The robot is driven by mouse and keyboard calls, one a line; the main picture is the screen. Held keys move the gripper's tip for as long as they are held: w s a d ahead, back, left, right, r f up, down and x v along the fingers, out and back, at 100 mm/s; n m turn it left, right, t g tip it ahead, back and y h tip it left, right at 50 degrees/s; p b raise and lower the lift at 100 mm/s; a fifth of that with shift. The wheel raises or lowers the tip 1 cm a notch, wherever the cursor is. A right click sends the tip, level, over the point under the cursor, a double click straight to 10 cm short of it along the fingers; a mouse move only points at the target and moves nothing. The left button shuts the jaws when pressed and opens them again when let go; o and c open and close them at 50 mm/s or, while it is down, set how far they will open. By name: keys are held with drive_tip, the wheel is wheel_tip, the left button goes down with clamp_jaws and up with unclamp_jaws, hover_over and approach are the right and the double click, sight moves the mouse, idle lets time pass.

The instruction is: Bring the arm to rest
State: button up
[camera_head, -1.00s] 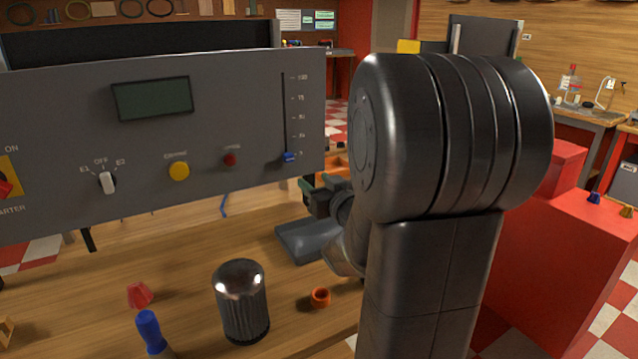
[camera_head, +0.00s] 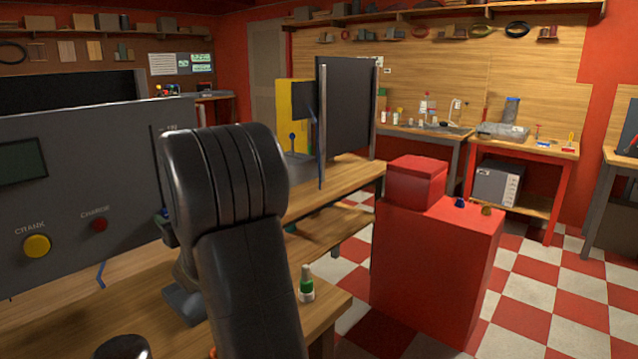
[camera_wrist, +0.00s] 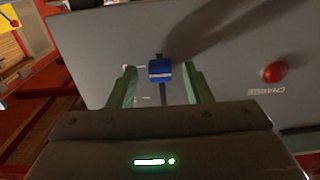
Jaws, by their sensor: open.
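My arm (camera_head: 240,240) fills the left middle of the head view and hides my gripper there. In the wrist view my gripper (camera_wrist: 158,69) is open, with one green finger on each side of a blue slider knob (camera_wrist: 160,73). The knob sits in a dark slot on the grey control panel (camera_wrist: 90,60). I see no clear contact between the fingers and the knob. The panel also shows at the left of the head view (camera_head: 80,180), partly behind my arm.
A red charge button (camera_wrist: 274,72) is on the panel. A green-labelled bottle (camera_head: 307,285) stands on the wooden bench (camera_head: 325,305) right of my arm. A red cabinet (camera_head: 435,265) stands further right. Checkered floor (camera_head: 545,290) lies open beyond it.

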drive_tip(key=shift+w+a+r+p, duration=0.35)
drive_tip(key=shift+a+r+p, duration=0.1)
drive_tip(key=shift+r+p, duration=0.1)
